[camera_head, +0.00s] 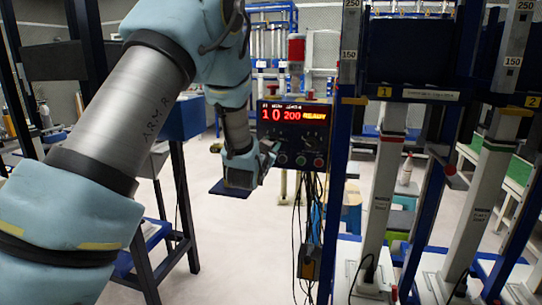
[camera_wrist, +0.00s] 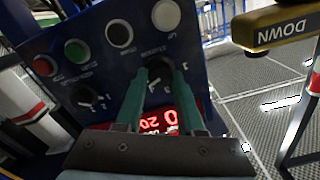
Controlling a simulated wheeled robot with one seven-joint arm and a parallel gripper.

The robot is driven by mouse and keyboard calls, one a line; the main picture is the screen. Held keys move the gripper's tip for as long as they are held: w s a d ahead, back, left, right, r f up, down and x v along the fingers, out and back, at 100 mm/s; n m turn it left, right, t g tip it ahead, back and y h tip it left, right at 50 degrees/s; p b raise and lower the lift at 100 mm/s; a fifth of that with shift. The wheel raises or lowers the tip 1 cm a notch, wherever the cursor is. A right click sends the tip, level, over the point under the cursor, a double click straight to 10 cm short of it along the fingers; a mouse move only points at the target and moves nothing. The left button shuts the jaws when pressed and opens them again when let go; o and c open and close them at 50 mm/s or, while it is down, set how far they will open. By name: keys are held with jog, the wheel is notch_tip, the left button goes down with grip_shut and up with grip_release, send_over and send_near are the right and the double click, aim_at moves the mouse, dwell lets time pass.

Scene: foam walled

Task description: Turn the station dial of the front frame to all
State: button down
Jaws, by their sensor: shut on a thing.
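The front frame's control box (camera_head: 293,136) has a lit red and yellow display (camera_head: 293,115) and a row of knobs and buttons. In the wrist view its panel (camera_wrist: 105,63) appears upside down. My gripper (camera_wrist: 160,72) reaches the panel, with its two green fingers closed around a black dial (camera_wrist: 160,68). The fingers partly cover this dial, and I cannot read its setting or its label clearly. A second black dial (camera_wrist: 88,97) sits to the left, free of the fingers. In the head view my gripper (camera_head: 270,153) is at the left part of the box.
Red (camera_wrist: 44,65), green (camera_wrist: 76,51), black (camera_wrist: 120,34) and white (camera_wrist: 166,15) buttons line the panel. A yellow arm marked DOWN (camera_wrist: 275,30) is at the wrist view's upper right. Cables (camera_head: 307,220) hang below the box. Blue and white posts (camera_head: 384,190) stand to its right.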

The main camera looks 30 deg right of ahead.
jog(key=shift+m+b, duration=1.05)
jog(key=shift+m, duration=0.05)
jog(key=c, duration=0.5)
grip_release()
jog(key=b+v, duration=0.3)
jog(key=v, duration=0.7)
jog(key=shift+s+a, duration=0.25)
jog(key=shift+s, duration=0.1)
